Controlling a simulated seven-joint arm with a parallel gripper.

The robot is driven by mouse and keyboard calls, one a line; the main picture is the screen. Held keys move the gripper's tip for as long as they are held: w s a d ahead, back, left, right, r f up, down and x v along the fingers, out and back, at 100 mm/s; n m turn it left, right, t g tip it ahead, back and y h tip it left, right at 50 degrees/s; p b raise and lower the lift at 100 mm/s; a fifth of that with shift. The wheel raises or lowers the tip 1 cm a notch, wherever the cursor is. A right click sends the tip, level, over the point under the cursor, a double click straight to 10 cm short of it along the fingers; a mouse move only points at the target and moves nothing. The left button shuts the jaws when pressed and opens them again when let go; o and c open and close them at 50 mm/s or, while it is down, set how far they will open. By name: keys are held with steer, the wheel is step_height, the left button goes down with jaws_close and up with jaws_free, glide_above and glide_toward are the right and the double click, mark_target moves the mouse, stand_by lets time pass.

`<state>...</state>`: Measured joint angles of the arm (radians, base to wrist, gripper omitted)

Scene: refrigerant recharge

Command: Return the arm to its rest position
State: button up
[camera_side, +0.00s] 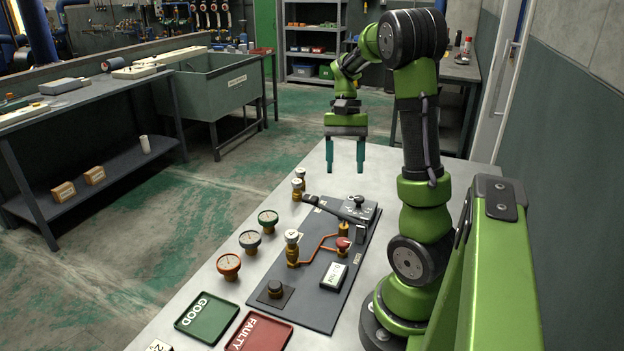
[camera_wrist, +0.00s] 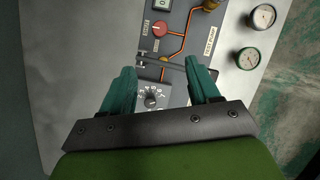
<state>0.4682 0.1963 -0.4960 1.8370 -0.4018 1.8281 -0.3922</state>
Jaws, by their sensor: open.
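My gripper (camera_side: 345,168) hangs above the far part of the workbench, pointing down, with its two teal fingers apart and nothing between them. In the wrist view the open fingers (camera_wrist: 162,88) show over the dark panel (camera_wrist: 180,85). The panel (camera_side: 330,308) lies on the bench (camera_side: 202,283) below and nearer than my gripper. A black lever (camera_side: 330,208) lies across its far end, beside a black knob (camera_wrist: 151,101). My gripper is clear of the panel and touches nothing.
Three gauges (camera_side: 229,266) stand left of the panel. Brass fittings (camera_side: 298,185) stand at its far left. A green GOOD tray (camera_side: 207,318) and a red FAULTY tray (camera_side: 260,333) lie at the near end. The air around my gripper is free.

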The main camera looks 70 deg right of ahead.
steer(key=w+a+n+t+h, duration=0.35)
steer(key=w+a, duration=0.25)
steer(key=a, duration=0.6)
steer(key=s+a+r+n+t, duration=0.1)
steer(key=a+r+n+t, duration=0.1)
steer(key=a, duration=0.5)
steer(key=s+a+r+n+t+y, duration=0.1)
steer(key=a+r+n+t, duration=0.2)
steer(key=a, duration=0.3)
steer(key=shift+s+a+n, duration=0.35)
steer(key=shift+a+n, duration=0.05)
steer(key=shift+n, duration=0.25)
